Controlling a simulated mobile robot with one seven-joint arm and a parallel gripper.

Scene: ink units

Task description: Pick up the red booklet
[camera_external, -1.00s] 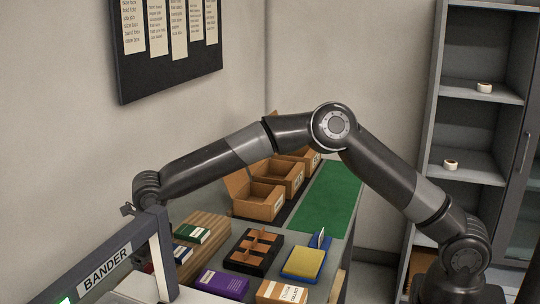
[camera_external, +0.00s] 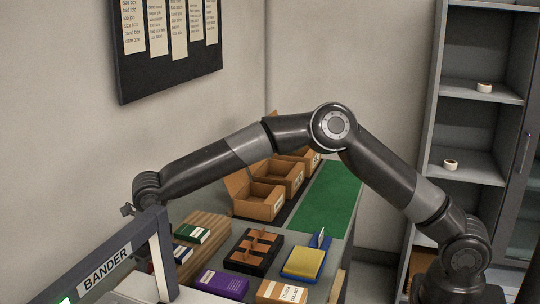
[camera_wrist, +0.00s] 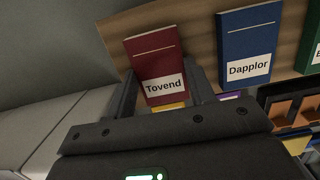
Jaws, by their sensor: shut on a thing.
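The red booklet (camera_wrist: 154,52), with a white label reading "Tovend", shows at the upper middle of the wrist view. My gripper (camera_wrist: 161,86) is shut on it, with one dark finger at each side edge near the label. The label end points toward my wrist. In the external view the bander's frame hides my fingers, and I cannot make out the red booklet there.
A blue booklet "Dapplor" (camera_wrist: 249,42) lies just right of the red one, with a green booklet (camera_external: 192,234) beyond it on a ribbed wooden rack (camera_external: 210,224). The bander (camera_external: 107,262) stands close to my wrist. A purple box (camera_external: 222,283) and a divided black tray (camera_external: 238,264) are to the right.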

